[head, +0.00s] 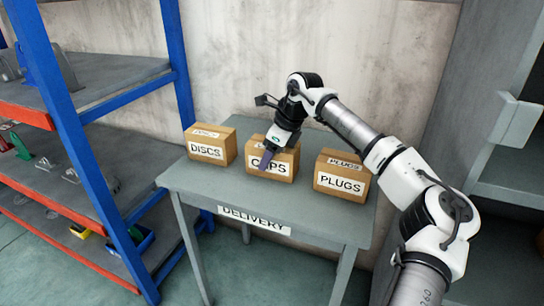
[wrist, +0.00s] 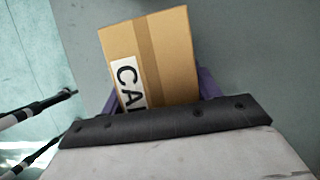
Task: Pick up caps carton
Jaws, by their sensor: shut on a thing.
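The caps carton (head: 283,163) is a brown box with a white label reading "CAPS", partly hidden by my gripper. It sits on the grey delivery table (head: 235,197), between two other cartons. The gripper is shut on the carton. Whether the carton is lifted off the table cannot be told.
The discs carton (head: 210,147) stands to the left and the plugs carton (head: 341,178) close on the right. A blue and orange shelf rack (head: 75,150) with several parts is at the left. A grey cabinet (head: 500,160) stands at the right. The table's front strip is clear.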

